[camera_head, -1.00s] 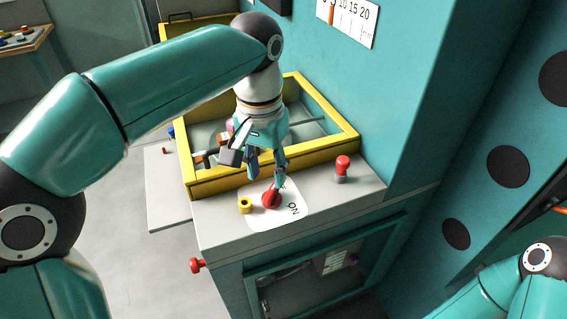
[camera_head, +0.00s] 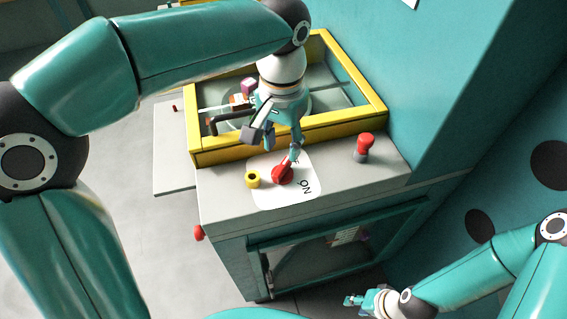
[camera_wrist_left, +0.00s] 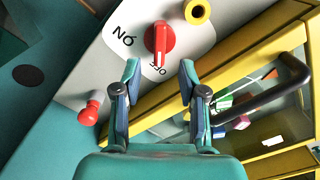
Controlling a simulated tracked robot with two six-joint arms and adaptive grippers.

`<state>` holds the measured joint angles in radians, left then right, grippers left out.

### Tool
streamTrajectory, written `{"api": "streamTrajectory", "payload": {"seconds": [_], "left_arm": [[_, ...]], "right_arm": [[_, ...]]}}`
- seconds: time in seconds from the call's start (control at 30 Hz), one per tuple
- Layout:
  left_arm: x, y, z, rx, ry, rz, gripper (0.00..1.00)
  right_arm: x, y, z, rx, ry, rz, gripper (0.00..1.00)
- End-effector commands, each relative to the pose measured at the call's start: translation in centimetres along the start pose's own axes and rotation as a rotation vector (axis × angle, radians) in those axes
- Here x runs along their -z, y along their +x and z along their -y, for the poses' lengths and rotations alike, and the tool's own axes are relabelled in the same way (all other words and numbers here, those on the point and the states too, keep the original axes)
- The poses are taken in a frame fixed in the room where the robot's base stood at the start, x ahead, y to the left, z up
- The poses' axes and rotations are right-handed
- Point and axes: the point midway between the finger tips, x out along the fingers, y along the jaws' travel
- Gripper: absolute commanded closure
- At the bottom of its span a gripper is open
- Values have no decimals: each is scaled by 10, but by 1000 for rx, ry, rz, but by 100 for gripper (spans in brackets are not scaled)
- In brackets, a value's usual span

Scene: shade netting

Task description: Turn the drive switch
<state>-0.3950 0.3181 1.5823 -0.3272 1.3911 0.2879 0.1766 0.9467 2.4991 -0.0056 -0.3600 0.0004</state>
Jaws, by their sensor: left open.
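The drive switch is a red rotary knob (camera_head: 282,174) on a white plate on the grey cabinet top. In the left wrist view the red knob (camera_wrist_left: 160,43) has its bar pointing toward the OFF mark, with the ON mark to the left. My left gripper (camera_head: 273,146) is open just behind the knob. In the left wrist view its fingertips (camera_wrist_left: 159,70) are spread below the knob, with nothing between them; contact is not visible. My right gripper (camera_head: 358,300) is low at the right, away from the switch, too small to read.
A yellow collar (camera_head: 253,179) stands left of the knob and a red-topped post (camera_head: 364,147) right of it. A yellow-framed glazed box (camera_head: 376,107) with a black handle lies behind. A red knob (camera_head: 199,233) sticks out at the cabinet's left side.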

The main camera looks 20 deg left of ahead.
Motion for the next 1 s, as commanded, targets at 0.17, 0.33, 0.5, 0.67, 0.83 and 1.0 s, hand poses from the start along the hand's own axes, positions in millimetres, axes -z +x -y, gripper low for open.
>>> {"api": "streamTrajectory", "payload": {"seconds": [0.17, 0.33, 0.5, 0.67, 0.83, 1.0], "left_arm": [[-1, 36, 0, 1, 1, 3, 58], [0, 56, 0, 1, 2, 1, 58], [0, 64, -1, 0, 2, 0, 58], [0, 64, -1, 0, 2, 0, 58], [0, 64, -1, 0, 2, -1, 70], [0, 64, -1, 0, 2, -1, 98]], "right_arm": [[0, 2, -1, 0, 0, 0, 60], [0, 2, 0, 0, 0, 0, 60], [0, 2, -1, 0, 0, 0, 60], [0, 2, -1, 0, 0, 0, 60], [0, 2, -1, 0, 0, 0, 60], [0, 2, -1, 0, 0, 0, 60]]}}
